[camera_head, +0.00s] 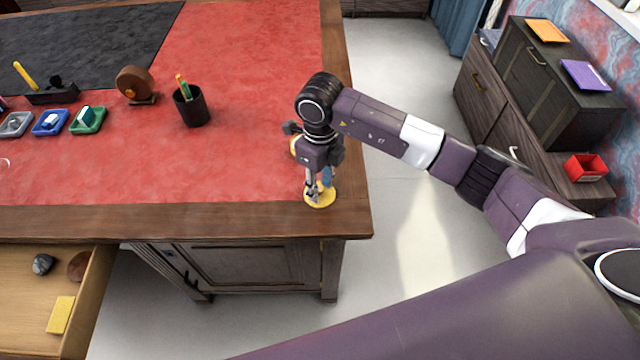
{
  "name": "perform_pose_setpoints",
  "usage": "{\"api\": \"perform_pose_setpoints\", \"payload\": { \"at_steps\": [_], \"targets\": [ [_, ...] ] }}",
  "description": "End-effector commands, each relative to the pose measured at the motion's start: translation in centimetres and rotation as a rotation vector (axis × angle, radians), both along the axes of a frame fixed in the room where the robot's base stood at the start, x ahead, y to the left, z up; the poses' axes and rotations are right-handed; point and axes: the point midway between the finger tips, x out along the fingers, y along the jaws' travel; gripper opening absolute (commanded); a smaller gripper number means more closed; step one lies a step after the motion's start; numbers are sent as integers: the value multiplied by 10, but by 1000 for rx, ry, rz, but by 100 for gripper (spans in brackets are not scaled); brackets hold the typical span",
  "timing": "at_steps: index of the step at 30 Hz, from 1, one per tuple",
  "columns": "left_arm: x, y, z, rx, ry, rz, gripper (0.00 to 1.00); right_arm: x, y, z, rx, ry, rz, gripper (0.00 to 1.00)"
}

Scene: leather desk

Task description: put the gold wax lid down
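The gold wax lid (322,200) is a small round yellow-gold disc. It shows at the front right corner of the desk, right at the fingertips of my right gripper (315,188). The gripper points down over the disc, with its fingers close together and hiding part of it. I cannot tell whether they grip it, or whether it rests on the wood or sits just above it. A blue piece (327,175) shows beside the fingers. Another gold thing (294,145) is mostly hidden behind the wrist. My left gripper is not in view.
An open drawer (25,295) juts out at the lower left. The red leather (240,150) left of the gripper is clear.

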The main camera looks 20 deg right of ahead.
Motion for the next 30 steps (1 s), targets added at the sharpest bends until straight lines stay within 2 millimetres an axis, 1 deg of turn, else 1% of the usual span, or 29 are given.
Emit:
{"api": "perform_pose_setpoints", "payload": {
  "at_steps": [1, 2, 5, 12, 15, 18, 21, 24, 30],
  "targets": [
    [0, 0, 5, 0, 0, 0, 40, 0, 0, 5, 1, 0, 0, 31],
    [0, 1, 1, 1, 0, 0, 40, 1, 1, 7, 1, -3, 1, 31],
    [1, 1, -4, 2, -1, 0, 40, 2, 0, 23, 1, -6, 1, 31],
    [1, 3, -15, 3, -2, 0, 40, 2, 1, 76, 1, -7, 2, 31],
    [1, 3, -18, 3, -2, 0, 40, 1, 1, 95, 1, -4, 1, 31],
    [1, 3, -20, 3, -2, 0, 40, 1, 1, 109, 1, -3, 1, 31],
    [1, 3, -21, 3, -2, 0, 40, 0, 1, 117, 0, -2, 0, 31],
    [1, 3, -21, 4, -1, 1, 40, 0, 1, 122, 1, -1, 0, 31],
    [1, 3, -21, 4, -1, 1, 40, 0, 1, 123, 0, 0, 0, 31]
  ]
}}
